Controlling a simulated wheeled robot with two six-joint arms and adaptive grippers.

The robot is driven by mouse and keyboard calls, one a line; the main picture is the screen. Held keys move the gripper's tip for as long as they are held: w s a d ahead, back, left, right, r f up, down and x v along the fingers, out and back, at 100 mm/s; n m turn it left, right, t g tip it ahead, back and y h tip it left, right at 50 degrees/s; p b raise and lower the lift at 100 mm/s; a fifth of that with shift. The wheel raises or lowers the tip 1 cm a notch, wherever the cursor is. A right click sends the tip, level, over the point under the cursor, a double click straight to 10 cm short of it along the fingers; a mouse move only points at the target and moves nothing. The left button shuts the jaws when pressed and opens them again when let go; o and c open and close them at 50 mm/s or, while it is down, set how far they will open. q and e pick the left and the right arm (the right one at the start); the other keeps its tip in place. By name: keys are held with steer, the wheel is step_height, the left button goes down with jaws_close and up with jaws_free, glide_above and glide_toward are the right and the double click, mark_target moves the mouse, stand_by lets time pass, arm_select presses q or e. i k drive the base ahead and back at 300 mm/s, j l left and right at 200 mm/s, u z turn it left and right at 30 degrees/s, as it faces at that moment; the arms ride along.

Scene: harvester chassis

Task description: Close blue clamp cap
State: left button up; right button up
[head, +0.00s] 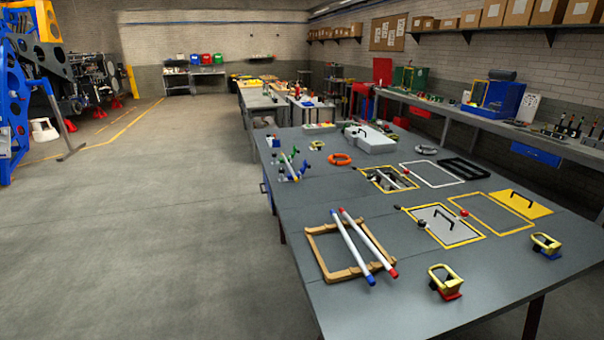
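Two small stands with blue and green parts (290,166) sit near the left edge of the big grey table (450,320), with a thin rod between them. They are too small to tell whether any cap is open or shut. Near the right edge of the table is a yellow looped piece with a blue base (546,246). A similar yellow piece with a red base (445,281) sits closer to me. I cannot tell which of these is the blue clamp cap. Neither of my grippers is in view.
A wooden frame (315,245) holds two white tubes (354,246) with blue and red ends. Framed panels with handles (443,222) lie flat on the right half. An orange ring (340,159) and a grey box (370,140) lie farther back. Open floor (150,240) stretches left of the table.

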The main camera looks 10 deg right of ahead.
mark_target(303, 169)
steer(key=l+u, duration=0.15)
steer(key=l, duration=0.5)
steer(key=l+u, duration=0.15)
steer(key=l, duration=0.55)
steer(key=k+l+u, duration=0.15)
steer(key=l, duration=0.5)
steer(key=l+u, duration=0.2)
steer(key=l, duration=0.45)
steer(key=i+l, duration=0.1)
steer(key=l, duration=0.45)
steer(key=i+l, duration=0.1)
steer(key=l, duration=0.5)
steer(key=u, duration=0.05)
